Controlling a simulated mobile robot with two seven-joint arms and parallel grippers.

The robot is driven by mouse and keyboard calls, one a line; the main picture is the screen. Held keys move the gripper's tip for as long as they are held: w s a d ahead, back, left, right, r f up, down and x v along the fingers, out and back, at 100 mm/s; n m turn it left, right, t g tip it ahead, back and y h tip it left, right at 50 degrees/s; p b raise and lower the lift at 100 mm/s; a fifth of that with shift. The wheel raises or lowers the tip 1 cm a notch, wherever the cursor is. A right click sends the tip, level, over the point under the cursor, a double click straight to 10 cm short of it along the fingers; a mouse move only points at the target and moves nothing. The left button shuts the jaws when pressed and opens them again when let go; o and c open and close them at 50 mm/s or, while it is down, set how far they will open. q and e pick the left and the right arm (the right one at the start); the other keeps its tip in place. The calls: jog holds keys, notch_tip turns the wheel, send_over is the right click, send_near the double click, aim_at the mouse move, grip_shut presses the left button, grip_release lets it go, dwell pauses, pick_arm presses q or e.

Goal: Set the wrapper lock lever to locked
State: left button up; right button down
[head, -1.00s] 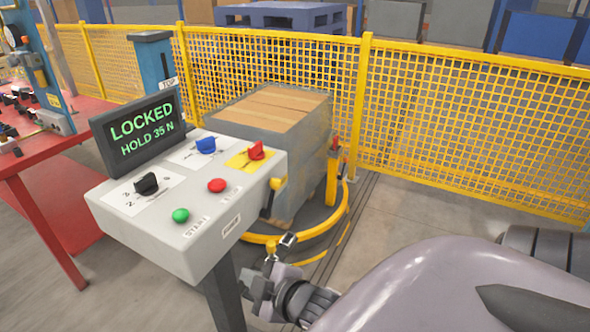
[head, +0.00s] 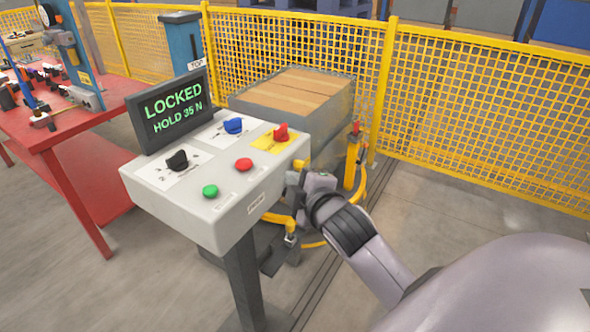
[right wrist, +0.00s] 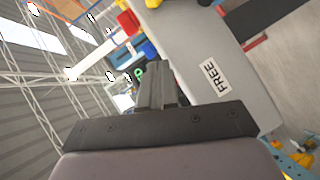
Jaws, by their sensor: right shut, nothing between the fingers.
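The lock lever's yellow hub (head: 299,164) sits on the right side of the grey control console (head: 165,207). The rest of the lever is hidden behind my right gripper (head: 293,179), so its angle cannot be told. My right gripper is shut and empty, close beside the console's right side, just below the hub. Whether it touches the lever cannot be told. In the right wrist view, its closed fingers (right wrist: 158,85) point at the console side near a FREE label (right wrist: 215,77). The console display (head: 173,110) reads LOCKED, HOLD 35 N. My left gripper is not in view.
The console top has a black knob (head: 177,160), a blue knob (head: 233,125), a red knob (head: 281,133), and green (head: 210,191) and red (head: 243,164) buttons. A wrapped pallet load (head: 300,92) stands behind. Yellow mesh fence (head: 480,120) closes the back. A red table (head: 90,120) stands left.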

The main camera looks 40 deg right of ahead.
aim_at(286, 163)
jog(key=x, duration=0.4)
jog(key=shift+w+d+f, duration=0.25)
jog(key=shift+d, duration=0.2)
jog(key=shift+w+d+f, duration=0.25)
jog(key=shift+d, duration=0.2)
jog(key=shift+w+d+f+p, duration=0.3)
jog(key=shift+w+d+f, duration=0.05)
jog(key=shift+d, duration=0.2)
jog(key=shift+w, duration=0.1)
